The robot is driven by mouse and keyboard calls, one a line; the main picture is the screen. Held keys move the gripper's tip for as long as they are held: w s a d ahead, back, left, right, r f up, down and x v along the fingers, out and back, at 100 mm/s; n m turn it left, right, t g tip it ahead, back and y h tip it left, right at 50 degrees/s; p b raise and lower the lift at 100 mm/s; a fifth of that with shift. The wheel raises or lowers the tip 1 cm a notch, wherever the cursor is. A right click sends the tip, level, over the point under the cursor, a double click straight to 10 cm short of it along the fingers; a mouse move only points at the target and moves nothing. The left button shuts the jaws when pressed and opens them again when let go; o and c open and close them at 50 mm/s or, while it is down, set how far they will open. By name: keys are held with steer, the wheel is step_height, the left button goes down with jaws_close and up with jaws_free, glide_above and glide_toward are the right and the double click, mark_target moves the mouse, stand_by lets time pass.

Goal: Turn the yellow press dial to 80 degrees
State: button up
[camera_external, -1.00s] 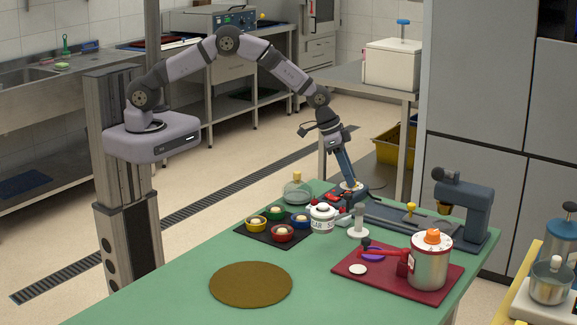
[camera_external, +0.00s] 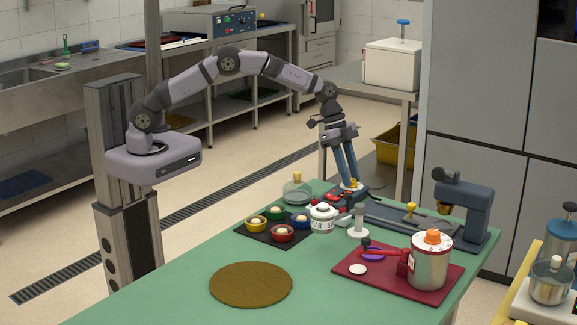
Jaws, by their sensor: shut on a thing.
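The grey press (camera_external: 476,208) stands to the right on a long dark base.
A dark tray of coloured bowls (camera_external: 262,239), a white jar (camera_external: 322,218) and a glass dome (camera_external: 297,192) stand left of the dial. A red tray (camera_external: 345,263) holds a metal canister (camera_external: 430,262). A brown round mat (camera_external: 250,284) lies in front, with bare green table (camera_external: 170,290) around it.

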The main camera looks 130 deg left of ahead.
steer(key=shift+m, duration=0.5)
steer(key=o, duration=1)
steer(key=shift+a+r, duration=0.1)
steer(key=shift+b+v, duration=1.05)
steer(key=shift+v, duration=2.55)
